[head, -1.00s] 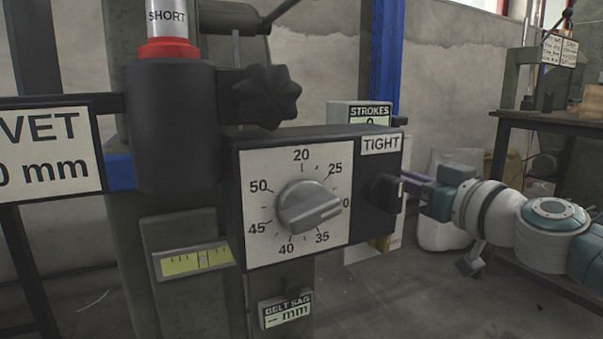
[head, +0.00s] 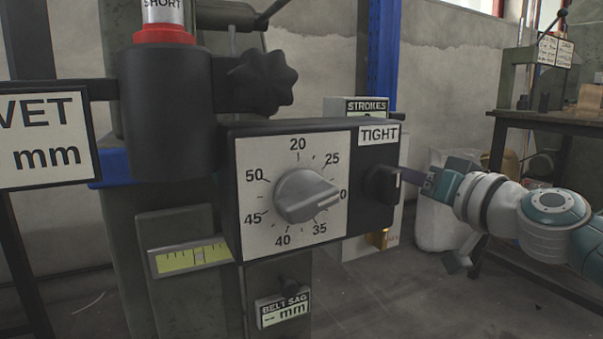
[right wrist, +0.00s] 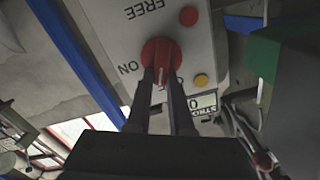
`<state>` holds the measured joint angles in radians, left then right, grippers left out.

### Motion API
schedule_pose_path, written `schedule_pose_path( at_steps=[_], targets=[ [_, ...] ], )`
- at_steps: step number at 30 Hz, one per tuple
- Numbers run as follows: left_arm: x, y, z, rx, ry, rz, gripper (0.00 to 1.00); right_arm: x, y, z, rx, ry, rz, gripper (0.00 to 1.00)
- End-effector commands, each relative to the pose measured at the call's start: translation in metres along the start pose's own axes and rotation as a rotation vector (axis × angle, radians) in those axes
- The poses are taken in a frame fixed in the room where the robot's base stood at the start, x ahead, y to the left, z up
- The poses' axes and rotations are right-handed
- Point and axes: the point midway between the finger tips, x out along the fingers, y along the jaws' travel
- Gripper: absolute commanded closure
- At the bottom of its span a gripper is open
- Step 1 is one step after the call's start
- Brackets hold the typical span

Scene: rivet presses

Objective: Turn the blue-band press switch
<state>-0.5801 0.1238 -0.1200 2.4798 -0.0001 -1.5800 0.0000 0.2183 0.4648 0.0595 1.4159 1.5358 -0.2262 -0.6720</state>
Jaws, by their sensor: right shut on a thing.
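A red rotary switch (right wrist: 160,58) sits on a pale panel (right wrist: 205,45) in the right wrist view. My right gripper (right wrist: 160,76) is shut on it, one finger on each side. A white mark on the switch points down between the fingers. ON shows to its left and FREE, upside down, above; another label is partly covered by a finger. In the head view my right gripper (head: 418,180) reaches in from the right, its tips hidden behind the dial box (head: 362,222). The red switch is hidden there. A blue band (head: 112,167) shows at the press column. My left gripper is out of view.
The dial box carries a grey knob (head: 307,196) and a black side knob (head: 381,185) under TIGHT. A STROKES counter (head: 366,106) stands behind. A workbench (head: 560,118) stands at right.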

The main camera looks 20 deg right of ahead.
Motion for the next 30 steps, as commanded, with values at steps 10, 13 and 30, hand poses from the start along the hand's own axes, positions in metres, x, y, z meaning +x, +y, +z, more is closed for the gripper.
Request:
schedule_pose_path(
  at_steps=[10, 13, 30],
  targets=[
    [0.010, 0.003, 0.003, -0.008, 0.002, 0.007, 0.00, 0.000, 0.007, 0.002, 0.330, 0.002, 0.000, 1.00],
    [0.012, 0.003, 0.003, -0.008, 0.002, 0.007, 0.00, 0.000, 0.009, 0.003, 0.426, 0.001, 0.000, 1.00],
    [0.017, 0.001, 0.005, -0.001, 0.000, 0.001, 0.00, 0.000, 0.016, 0.008, 0.941, 0.001, 0.000, 1.00]
  ],
)
